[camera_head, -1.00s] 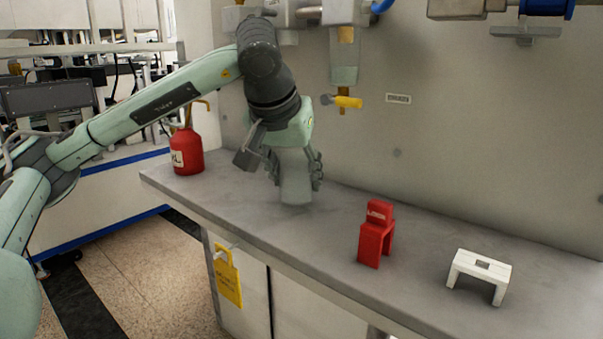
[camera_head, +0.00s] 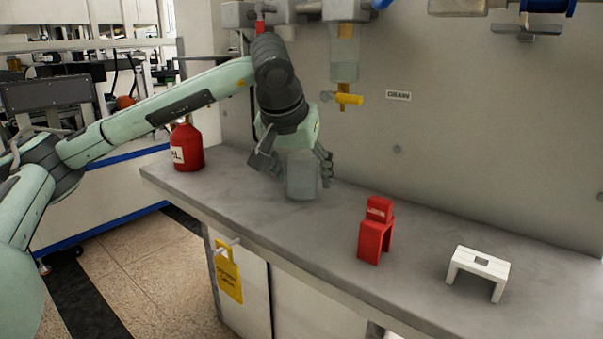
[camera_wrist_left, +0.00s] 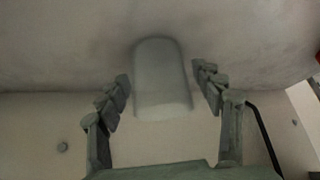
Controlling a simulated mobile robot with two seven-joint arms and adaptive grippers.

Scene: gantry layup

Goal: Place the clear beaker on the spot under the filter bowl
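The clear beaker (camera_head: 302,181) is upright at the bench's back left and looks frosted grey. In the left wrist view the beaker (camera_wrist_left: 161,80) sits between the fingertips of the left gripper (camera_wrist_left: 162,82). I cannot tell whether its base touches the bench. The filter bowl (camera_head: 344,66), with a yellow drain valve (camera_head: 348,99), hangs on the wall above and to the right of the beaker. No marked spot is visible below it. My right gripper is not in view.
A red stand (camera_head: 375,240) and a white stand (camera_head: 480,265) are on the grey bench (camera_head: 420,250) to the right. A red bottle (camera_head: 187,148) stands at its left end. A yellow tag (camera_head: 229,275) hangs at the front. The bench between beaker and red stand is clear.

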